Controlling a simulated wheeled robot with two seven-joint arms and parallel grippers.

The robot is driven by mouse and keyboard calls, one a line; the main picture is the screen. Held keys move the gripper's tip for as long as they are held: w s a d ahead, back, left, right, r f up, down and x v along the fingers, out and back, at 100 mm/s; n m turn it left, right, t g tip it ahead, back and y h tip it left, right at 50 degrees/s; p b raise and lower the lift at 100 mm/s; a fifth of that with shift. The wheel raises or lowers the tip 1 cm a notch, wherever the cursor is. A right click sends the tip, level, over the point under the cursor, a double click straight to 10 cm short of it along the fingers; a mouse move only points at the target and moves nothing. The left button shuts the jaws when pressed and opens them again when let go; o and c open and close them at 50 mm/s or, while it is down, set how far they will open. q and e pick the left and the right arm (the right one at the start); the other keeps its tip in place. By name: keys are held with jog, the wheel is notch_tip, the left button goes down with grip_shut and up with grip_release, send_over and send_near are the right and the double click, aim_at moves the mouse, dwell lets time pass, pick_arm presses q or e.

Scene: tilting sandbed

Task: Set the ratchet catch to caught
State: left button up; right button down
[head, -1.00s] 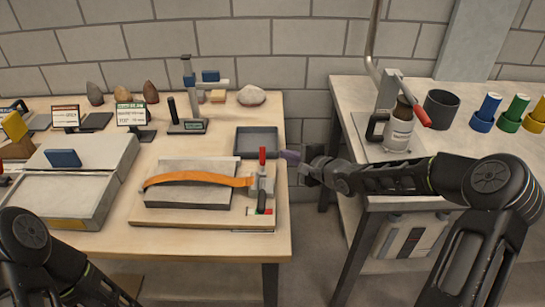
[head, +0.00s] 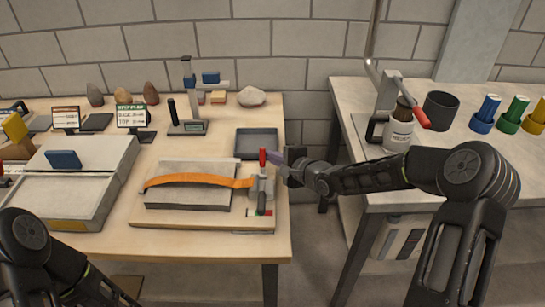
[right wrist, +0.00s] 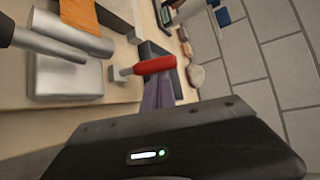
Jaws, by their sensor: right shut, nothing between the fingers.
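The ratchet (head: 261,188) is a grey metal piece at the right end of an orange strap (head: 195,180). A lever with a red handle (head: 262,157) stands up from it. Red and green marks (head: 264,212) show at its front. My right gripper (head: 274,158) is shut and empty, just right of the red handle. In the right wrist view the red handle (right wrist: 154,65) lies close to the fingertips (right wrist: 158,90); I cannot tell whether they touch. My left gripper is out of view; only my left arm shows.
The strap crosses a grey slab (head: 190,200) on a wooden board (head: 150,217). A dark tray (head: 257,143) stands behind the ratchet. A grey sloped box (head: 70,190) is at left.

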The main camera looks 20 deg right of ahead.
aim_at(262, 155)
jog(key=shift+s+t+b, duration=0.1)
jog(key=shift+t+b, duration=0.2)
jog(key=shift+b, duration=0.3)
jog(key=shift+s+n+t+b, duration=0.2)
jog(key=shift+n+t+b, duration=0.15)
jog(key=shift+b, duration=0.5)
jog(key=s+n+t+b, duration=0.1)
jog(key=b, duration=0.3)
jog(key=s+n+t+y+b, duration=0.1)
jog(key=t+b, duration=0.1)
jog(key=b, duration=0.2)
jog(key=a+n+t+b, duration=0.1)
jog(key=b, duration=0.3)
jog(key=shift+s+f+n+y, duration=0.25)
jog(key=shift+s+y, duration=0.15)
jog(key=shift+s+a+r+t+b, duration=0.15)
jog(key=shift+s+r+t+b, duration=0.1)
jog(key=shift+s+b, duration=0.1)
jog(key=shift+s+r, duration=0.1)
